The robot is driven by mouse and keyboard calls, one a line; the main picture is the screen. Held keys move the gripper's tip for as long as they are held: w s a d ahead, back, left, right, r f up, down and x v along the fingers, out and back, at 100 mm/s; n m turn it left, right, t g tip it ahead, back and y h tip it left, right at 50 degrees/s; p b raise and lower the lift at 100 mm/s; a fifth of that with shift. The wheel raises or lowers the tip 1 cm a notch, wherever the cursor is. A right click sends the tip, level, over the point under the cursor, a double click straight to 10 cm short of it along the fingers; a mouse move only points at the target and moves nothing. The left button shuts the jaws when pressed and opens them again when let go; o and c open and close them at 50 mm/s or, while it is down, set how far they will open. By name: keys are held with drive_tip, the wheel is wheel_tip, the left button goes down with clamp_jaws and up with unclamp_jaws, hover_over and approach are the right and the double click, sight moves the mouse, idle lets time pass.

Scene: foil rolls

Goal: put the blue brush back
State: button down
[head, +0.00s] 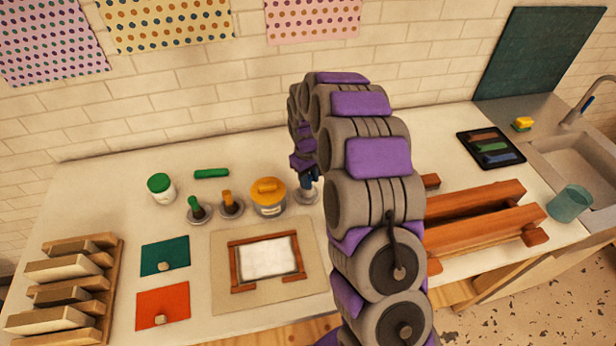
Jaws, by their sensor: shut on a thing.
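My gripper (304,163) points down at the back middle of the counter, partly covered by my own arm. It is shut on the blue brush (308,182), of which only a small blue part shows below the jaws. The brush is upright over a small round grey holder (306,198). I cannot tell whether its lower end is inside the holder or just above it. A green brush (194,204) and an orange brush (228,199) stand in similar round holders to the left.
A yellow-lidded tub (268,197) stands close left of the blue brush. A wooden frame (235,269) lies on a board in front. A white jar (161,189) and green roll (211,173) are behind left. A wooden rack (480,238) is right of my arm.

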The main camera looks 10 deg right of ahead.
drive_tip(key=shift+a+f, duration=0.2)
drive_tip(key=shift+a, duration=0.05)
drive_tip(key=shift+f, duration=0.15)
drive_tip(key=shift+d, duration=0.1)
idle(0.3)
drive_tip(key=c, duration=0.7)
unclamp_jaws()
drive_tip(key=shift+o, duration=0.3)
drive_tip(key=o, duration=0.4)
drive_tip(key=shift+r+p, duration=1.5)
drive_tip(key=shift+r, duration=3.05)
